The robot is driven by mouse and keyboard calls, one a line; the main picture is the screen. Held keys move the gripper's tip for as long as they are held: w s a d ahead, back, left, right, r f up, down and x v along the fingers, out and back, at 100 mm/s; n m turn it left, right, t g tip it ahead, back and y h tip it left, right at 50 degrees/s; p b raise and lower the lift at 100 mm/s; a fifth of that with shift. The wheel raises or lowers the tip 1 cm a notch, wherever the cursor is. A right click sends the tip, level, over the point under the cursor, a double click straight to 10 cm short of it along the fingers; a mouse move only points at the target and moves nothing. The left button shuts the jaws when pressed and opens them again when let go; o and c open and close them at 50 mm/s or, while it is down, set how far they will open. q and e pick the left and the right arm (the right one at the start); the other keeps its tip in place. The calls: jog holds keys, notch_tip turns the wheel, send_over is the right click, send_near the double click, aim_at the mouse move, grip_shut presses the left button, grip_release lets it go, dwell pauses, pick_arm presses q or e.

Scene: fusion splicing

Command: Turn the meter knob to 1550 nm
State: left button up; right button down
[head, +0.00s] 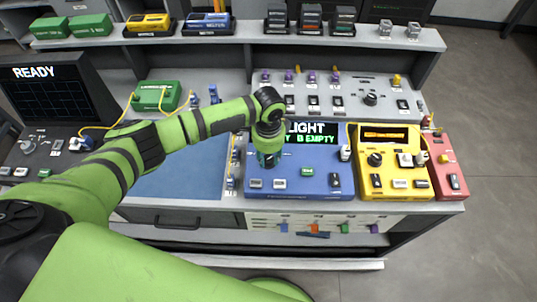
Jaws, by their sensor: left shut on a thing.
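The yellow meter (404,178) stands on the bench at the right. It has an amber display (386,136) at its top, too small to read, and a black knob (375,159) below it on the left. My left gripper (268,163) points down over the left part of the blue unit (310,186), left of the meter and apart from its knob. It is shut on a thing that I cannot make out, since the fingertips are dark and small. My right gripper is not in view.
The blue unit's screen (313,133) is partly covered by my gripper; "LIGHT" and "B EMPTY" show. A red unit (447,165) adjoins the meter's right side. A grey panel (345,84) with switches and another black knob (371,98) lies behind. A blue mat (185,175) is partly under my arm.

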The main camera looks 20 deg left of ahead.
aim_at(269, 159)
pick_arm(q)
jog(key=o, duration=1.1)
jog(key=shift+o, duration=0.2)
jog(key=shift+r, duration=0.1)
notch_tip(269, 159, up, 12)
